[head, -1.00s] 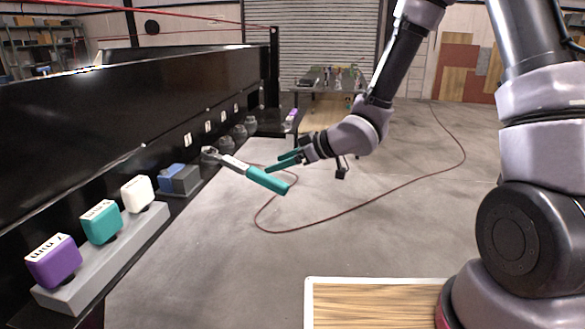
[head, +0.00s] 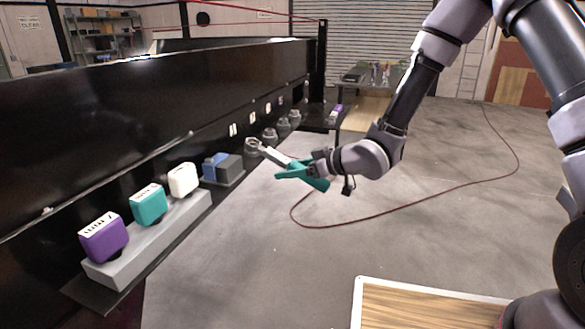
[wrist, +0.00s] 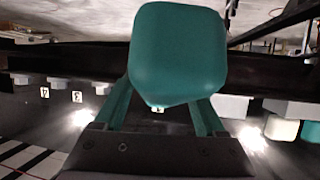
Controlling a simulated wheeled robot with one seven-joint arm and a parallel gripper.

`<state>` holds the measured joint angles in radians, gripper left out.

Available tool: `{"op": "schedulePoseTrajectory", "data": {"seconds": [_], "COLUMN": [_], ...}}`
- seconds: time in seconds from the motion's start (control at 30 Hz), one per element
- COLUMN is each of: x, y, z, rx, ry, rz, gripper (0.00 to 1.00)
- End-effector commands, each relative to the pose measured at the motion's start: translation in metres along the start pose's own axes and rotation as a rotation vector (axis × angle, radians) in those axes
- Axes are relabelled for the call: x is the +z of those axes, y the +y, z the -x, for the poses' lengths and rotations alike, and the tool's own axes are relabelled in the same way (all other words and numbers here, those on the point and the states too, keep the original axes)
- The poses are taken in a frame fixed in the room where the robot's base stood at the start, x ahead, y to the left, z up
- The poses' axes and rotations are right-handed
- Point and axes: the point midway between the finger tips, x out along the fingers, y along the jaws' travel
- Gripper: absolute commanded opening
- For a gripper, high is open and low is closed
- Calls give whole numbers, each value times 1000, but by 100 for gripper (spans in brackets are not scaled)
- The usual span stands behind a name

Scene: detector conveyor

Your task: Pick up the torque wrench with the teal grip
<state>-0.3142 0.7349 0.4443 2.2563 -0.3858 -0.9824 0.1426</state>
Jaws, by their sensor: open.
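The torque wrench has a teal grip (head: 318,183) and a pale metal shaft (head: 275,155). Its head is at a grey fitting along the black conveyor side, and its grip juts out over the open floor. My gripper (head: 288,172) has teal fingers and is open at the grip, overlapping it in the head view. In the wrist view the grip (wrist: 178,55) looms large, end towards the camera, in line with the gap between my fingers (wrist: 160,110). It hides the fingertips, so contact cannot be told.
Purple (head: 103,238), teal (head: 149,204) and white (head: 183,180) blocks stand on a grey bar (head: 150,245). A blue and grey block (head: 222,168) sits beyond them. Several grey fittings (head: 270,134) line the black conveyor (head: 130,130).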

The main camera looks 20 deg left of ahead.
Motion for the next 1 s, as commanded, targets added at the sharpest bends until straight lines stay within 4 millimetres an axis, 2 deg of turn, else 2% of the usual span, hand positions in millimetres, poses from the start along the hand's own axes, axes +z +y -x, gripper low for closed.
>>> {"op": "schedulePoseTrajectory", "data": {"seconds": [0.1,0.37,0.57,1.0], "x": [0,0,0,0], "y": [0,0,0,0], "z": [-13,-16,-15,-15], "rx": [-1,1,1,1], "ry": [0,-1,-1,0], "rz": [0,0,0,0], "gripper": [72,72,0,0]}}
